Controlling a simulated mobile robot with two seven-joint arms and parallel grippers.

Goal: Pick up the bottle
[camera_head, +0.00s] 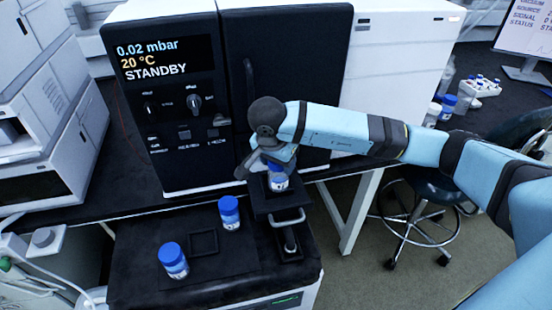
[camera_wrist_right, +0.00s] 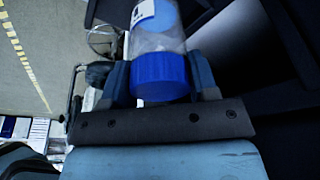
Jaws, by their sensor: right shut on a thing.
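A small clear bottle with a blue cap and a white-and-blue label (camera_head: 279,185) is at the small black platform (camera_head: 262,205) in the head view. My right gripper (camera_head: 270,165) is over it and shut on it, reaching in from the right. In the right wrist view the bottle's blue cap (camera_wrist_right: 160,78) sits between the two fingers of the right gripper (camera_wrist_right: 160,85). I cannot tell whether the bottle's base touches the platform. My left gripper is in neither view.
Two more blue-capped bottles stand on the black bench top, one nearer the middle (camera_head: 229,215) and one at front left (camera_head: 174,262). An empty square frame (camera_head: 203,243) lies between them. A black cabinet with a display (camera_head: 165,60) stands close behind. A stool (camera_head: 425,195) is at right.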

